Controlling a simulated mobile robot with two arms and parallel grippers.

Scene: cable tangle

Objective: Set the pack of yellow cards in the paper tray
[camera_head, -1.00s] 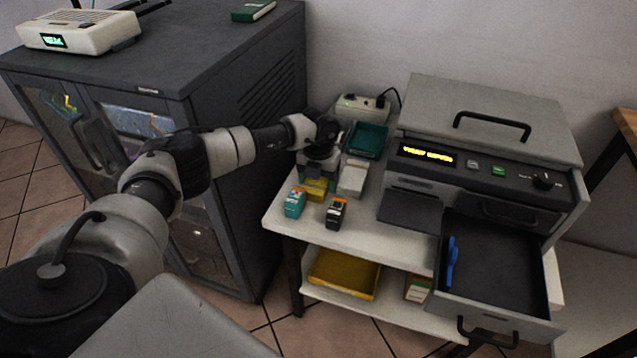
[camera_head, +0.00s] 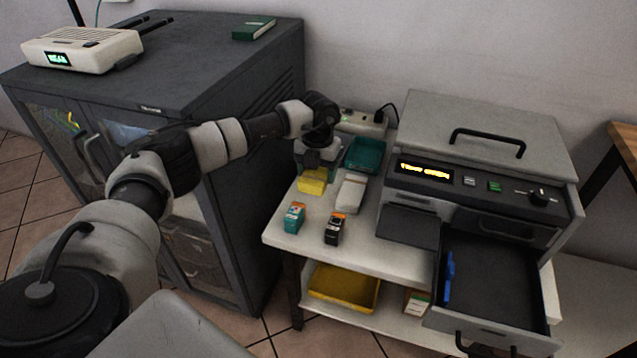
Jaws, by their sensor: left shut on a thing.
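The pack of yellow cards (camera_head: 313,182) is in my left gripper (camera_head: 317,166), which is shut on it from above. The pack hangs a little above the left part of the white table, behind a teal-and-orange box. The fingers are partly hidden by the wrist. To the right, a grey machine has an open, dark, tray-like drawer (camera_head: 500,283) with a blue object (camera_head: 449,277) lying at its left side. A small teal tray (camera_head: 364,154) stands on the table behind the pack. My right gripper is out of view.
On the white table (camera_head: 375,240) stand the teal-and-orange box (camera_head: 294,218), a black-and-orange box (camera_head: 334,228), a pale box (camera_head: 351,193) and a power strip (camera_head: 362,122). The grey machine (camera_head: 480,140) fills the right side. A yellow tray (camera_head: 345,289) is on the lower shelf.

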